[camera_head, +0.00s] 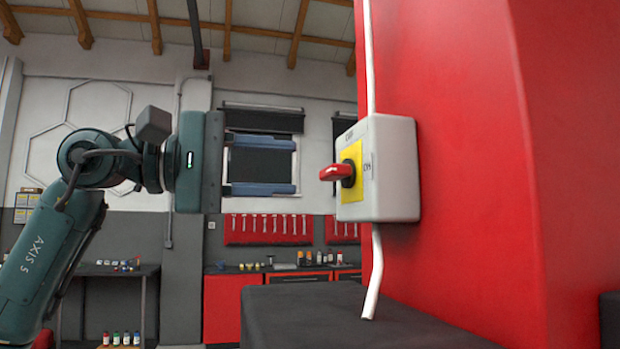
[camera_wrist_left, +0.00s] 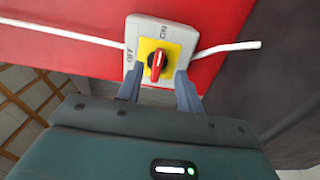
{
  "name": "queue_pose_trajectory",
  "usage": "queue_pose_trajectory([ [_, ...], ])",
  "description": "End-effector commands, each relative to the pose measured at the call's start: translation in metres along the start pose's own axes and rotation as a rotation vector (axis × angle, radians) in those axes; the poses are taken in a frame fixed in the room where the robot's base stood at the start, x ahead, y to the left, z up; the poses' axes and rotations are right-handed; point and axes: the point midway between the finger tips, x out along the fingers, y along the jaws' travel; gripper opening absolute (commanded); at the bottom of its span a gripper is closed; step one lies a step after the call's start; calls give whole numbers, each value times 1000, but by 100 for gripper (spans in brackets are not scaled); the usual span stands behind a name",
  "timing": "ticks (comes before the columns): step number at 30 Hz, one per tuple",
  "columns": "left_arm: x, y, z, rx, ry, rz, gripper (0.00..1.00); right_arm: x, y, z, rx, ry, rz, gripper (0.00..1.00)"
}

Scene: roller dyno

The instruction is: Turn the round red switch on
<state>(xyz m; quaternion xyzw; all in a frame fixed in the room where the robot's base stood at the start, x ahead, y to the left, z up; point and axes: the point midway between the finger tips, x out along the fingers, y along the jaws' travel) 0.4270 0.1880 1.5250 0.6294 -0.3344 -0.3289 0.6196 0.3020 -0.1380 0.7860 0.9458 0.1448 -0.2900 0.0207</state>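The round red switch has a red handle (camera_head: 336,172) on a yellow plate (camera_head: 351,160), on the side of a light grey box (camera_head: 393,170). In the left wrist view the handle (camera_wrist_left: 156,64) stands nearly upright in the picture, with OFF printed to its left and ON above it. Its long axis runs roughly towards the ON side; I cannot tell which end is the pointer. My left gripper (camera_head: 293,165) is open and empty, left of the handle and facing it. A gap shows between fingertips and handle. My right gripper is not in view.
The box is fixed to a large red panel (camera_head: 480,120). A white cable (camera_head: 374,270) runs above and below the box. A dark surface (camera_head: 330,315) lies below. A workbench and a red tool board (camera_head: 268,229) stand far behind. The space between gripper and switch is clear.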

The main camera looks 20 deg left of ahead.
Motion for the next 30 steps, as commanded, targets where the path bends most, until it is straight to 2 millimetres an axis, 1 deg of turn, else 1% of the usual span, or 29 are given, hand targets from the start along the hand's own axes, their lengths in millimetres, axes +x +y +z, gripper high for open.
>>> queue_pose_trajectory([
  [1,-13,-2,-1,0,4,2,36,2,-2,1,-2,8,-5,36],
  [6,-46,-2,0,0,2,1,36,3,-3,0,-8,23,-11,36],
  [9,-60,-1,0,0,1,0,36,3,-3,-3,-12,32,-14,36],
  [12,-68,0,0,0,1,0,36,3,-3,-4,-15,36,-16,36],
  [16,-72,0,0,0,0,0,36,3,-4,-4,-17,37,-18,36],
  [30,-71,0,0,0,0,0,36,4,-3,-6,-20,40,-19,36],
])
